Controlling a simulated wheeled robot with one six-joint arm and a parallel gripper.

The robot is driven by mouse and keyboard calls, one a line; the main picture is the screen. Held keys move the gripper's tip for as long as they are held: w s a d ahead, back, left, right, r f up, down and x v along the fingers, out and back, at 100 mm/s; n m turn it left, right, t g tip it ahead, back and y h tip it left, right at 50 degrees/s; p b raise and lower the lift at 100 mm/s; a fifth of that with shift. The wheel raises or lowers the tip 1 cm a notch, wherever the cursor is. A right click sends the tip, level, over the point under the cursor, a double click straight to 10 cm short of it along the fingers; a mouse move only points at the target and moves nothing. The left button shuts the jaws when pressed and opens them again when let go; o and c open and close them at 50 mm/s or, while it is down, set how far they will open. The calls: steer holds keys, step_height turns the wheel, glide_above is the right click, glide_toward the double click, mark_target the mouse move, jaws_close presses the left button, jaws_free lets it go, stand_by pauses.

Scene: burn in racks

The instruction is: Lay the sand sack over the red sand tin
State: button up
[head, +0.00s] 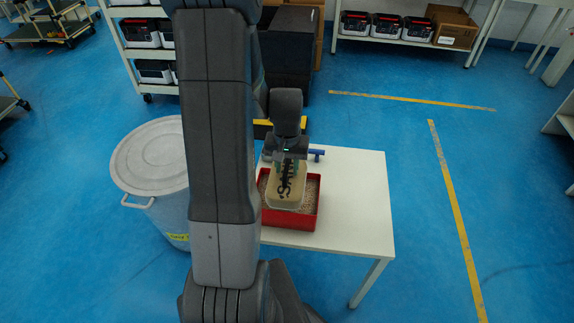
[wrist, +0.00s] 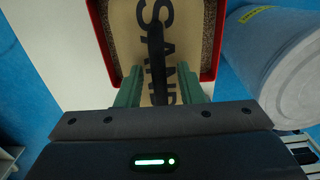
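The sand sack (head: 287,196) is tan with black SAND lettering. It lies over the red sand tin (head: 303,222), an open rectangular tin of grainy sand on a white table. Sand shows around the sack's edges, and the red rim shows in the wrist view (wrist: 211,60). A black strap (wrist: 156,50) stands up from the sack. My gripper (wrist: 157,88) is above the sack, its green fingers on either side of the strap with gaps between. The fingers look apart and not closed on the strap. The sack's near end is hidden by my gripper in the wrist view.
A grey lidded bin (head: 150,160) stands left of the white table (head: 355,200). A blue object (head: 316,154) lies behind the tin. The table's right side is clear. Shelves (head: 400,45) with boxes stand at the back.

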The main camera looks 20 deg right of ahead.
steer(key=shift+r, duration=0.15)
step_height(320, 180, up, 13)
steer(key=p, duration=0.1)
stand_by(0.3)
step_height(320, 180, down, 14)
steer(key=shift+r+b, duration=0.2)
steer(key=shift+b, duration=0.45)
steer(key=shift+r+p, duration=0.45)
steer(key=shift+r, duration=0.05)
steer(key=shift+f, duration=0.1)
